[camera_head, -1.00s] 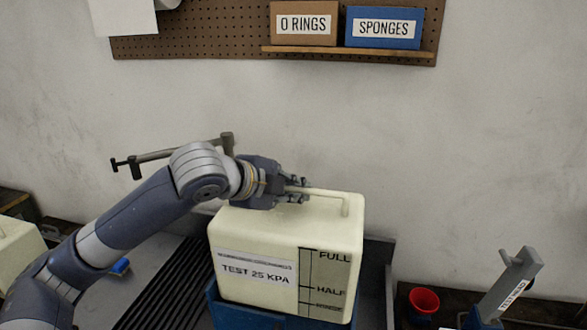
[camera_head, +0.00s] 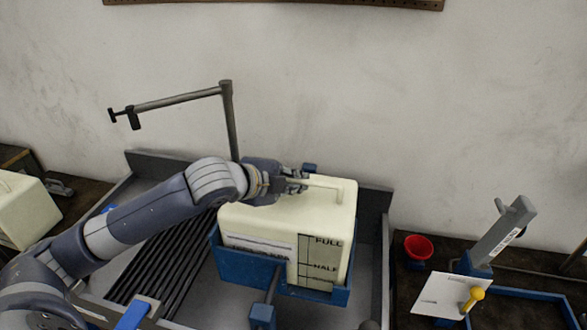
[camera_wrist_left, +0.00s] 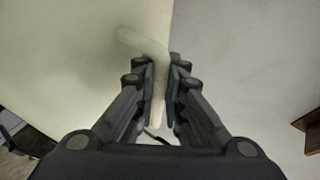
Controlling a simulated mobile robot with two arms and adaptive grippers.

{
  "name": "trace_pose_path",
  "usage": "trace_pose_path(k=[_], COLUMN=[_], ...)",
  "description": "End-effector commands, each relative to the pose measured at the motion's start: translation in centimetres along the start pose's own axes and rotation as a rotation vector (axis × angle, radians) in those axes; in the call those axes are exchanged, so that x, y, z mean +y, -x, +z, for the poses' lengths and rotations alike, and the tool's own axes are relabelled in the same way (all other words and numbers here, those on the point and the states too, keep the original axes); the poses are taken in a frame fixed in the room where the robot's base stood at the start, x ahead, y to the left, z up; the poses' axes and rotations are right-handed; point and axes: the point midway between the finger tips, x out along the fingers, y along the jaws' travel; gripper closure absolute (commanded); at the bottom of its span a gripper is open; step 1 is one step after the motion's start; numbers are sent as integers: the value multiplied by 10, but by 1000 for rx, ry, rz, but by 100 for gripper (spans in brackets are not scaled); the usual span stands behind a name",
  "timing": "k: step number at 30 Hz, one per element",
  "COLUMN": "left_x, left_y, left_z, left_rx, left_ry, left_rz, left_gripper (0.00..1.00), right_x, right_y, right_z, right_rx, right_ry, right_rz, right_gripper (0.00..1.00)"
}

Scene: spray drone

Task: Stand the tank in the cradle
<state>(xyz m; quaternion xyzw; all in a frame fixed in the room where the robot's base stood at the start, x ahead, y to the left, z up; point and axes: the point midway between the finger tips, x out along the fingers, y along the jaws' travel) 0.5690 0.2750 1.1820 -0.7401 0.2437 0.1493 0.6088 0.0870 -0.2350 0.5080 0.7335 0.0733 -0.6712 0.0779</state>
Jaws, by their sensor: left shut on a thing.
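The cream tank (camera_head: 325,222) stands roughly upright with its lower part inside the blue cradle (camera_head: 312,292). The cradle's walls cover part of its front label, and its base is hidden, so I cannot tell whether it rests on the cradle floor. My left gripper (camera_head: 298,181) is shut on the tank's top handle (camera_head: 325,184). In the left wrist view, the fingers (camera_wrist_left: 160,90) close around the pale handle bar (camera_wrist_left: 143,45). My right gripper is not in view.
The cradle sits in a grey tray (camera_head: 372,215) with dark ribs. A bent pipe stand (camera_head: 229,120) rises behind my arm. A red cup (camera_head: 418,248), a grey post (camera_head: 500,238) and a white card (camera_head: 437,295) are at right. Another cream tank (camera_head: 22,212) stands at left.

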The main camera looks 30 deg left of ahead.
Motion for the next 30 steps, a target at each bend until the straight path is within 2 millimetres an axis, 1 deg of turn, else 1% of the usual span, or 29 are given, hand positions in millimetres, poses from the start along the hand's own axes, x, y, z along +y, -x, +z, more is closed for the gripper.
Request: trace_pose_path(k=[1, 13, 14, 15, 16, 26, 30], left_x=[-2, 0, 5, 5, 5, 4, 4], left_y=[0, -2, -3, -3, -3, -3, 4], left_z=[0, 0, 2, 2, 2, 1, 3], left_rx=[3, 3, 0, 0, 0, 0, -2], left_ry=[-2, -3, -1, -1, -1, -1, -3], left_rz=[-12, -14, -2, -2, -2, -2, -2], left_gripper=[100, 100, 83, 74, 70, 70, 70], right_x=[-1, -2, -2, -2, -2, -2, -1], right_y=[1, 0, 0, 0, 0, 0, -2], right_z=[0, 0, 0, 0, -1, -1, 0], right_rx=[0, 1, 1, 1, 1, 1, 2], right_ry=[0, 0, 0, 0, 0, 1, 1], right_rz=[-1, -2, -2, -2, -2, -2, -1], right_gripper=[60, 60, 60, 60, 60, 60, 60])
